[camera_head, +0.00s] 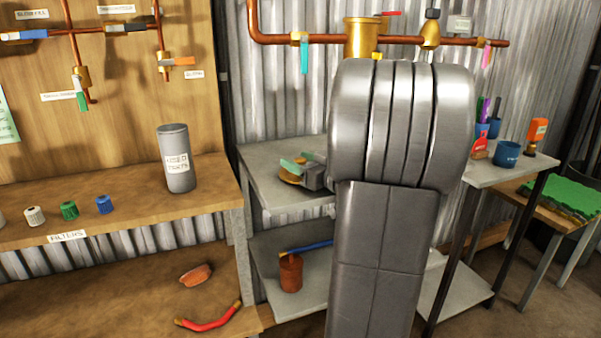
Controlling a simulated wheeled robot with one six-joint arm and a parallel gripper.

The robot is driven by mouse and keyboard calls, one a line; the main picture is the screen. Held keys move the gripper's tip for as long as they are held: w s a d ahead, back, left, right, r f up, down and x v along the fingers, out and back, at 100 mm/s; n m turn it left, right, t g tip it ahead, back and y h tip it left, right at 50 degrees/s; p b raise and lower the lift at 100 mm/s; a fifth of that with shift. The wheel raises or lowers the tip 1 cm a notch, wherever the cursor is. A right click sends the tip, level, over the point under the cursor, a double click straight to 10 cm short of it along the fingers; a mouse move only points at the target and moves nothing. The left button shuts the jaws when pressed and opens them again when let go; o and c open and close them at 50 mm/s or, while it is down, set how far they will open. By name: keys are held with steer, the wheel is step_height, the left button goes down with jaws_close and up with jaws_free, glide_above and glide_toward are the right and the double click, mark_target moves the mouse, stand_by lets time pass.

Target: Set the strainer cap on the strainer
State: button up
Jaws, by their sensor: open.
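The strainer looks to be the brass cylinder (361,38) standing upright on the copper pipe at the top middle. A low round brass piece, likely the strainer cap (290,179), lies on the grey bench at the middle. My gripper (297,166) is low over this bench, just at the brass piece, pointing left. It is open; teal-green strips show at its front, above the brass. My arm hides part of the gripper, and I cannot tell whether the jaws touch the brass piece.
A grey canister (176,158) stands on the wooden bench at left, near small filters (69,210). The copper pipe (460,39) runs along the back above the bench. A side table at right holds a blue cup (507,155) and an orange bottle (537,131).

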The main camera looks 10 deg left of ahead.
jaws_close()
steer(key=shift+b, duration=0.7)
